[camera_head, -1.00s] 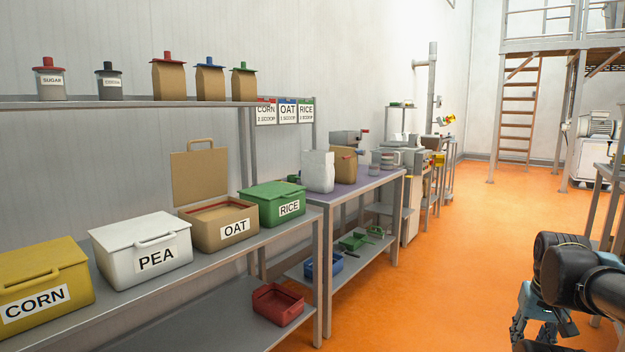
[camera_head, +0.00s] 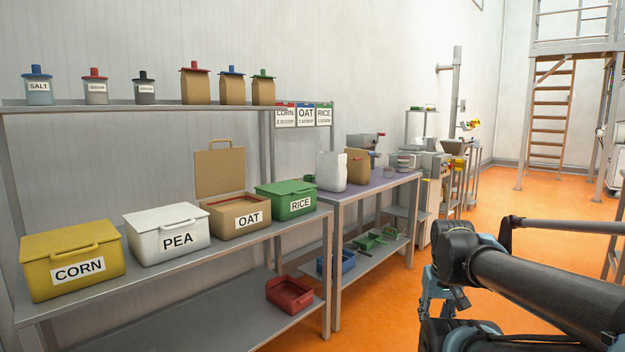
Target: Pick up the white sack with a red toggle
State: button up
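A white sack (camera_head: 331,171) stands upright on the purple-topped table (camera_head: 385,187), beside a brown sack (camera_head: 357,167). No red toggle can be made out on the white sack from here. My gripper (camera_head: 437,310) hangs low at the lower right, above the orange floor, well apart from the white sack. Its fingers are small and partly hidden by my arm, so I cannot tell whether it is open or shut.
Corn (camera_head: 73,262), pea (camera_head: 167,235), oat (camera_head: 240,214) and rice (camera_head: 286,200) bins line the left bench. The orange floor (camera_head: 500,205) at right is clear.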

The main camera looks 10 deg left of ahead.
aim_at(331, 167)
jog(key=u, duration=0.05)
jog(key=i, duration=1)
jog(key=z, duration=0.05)
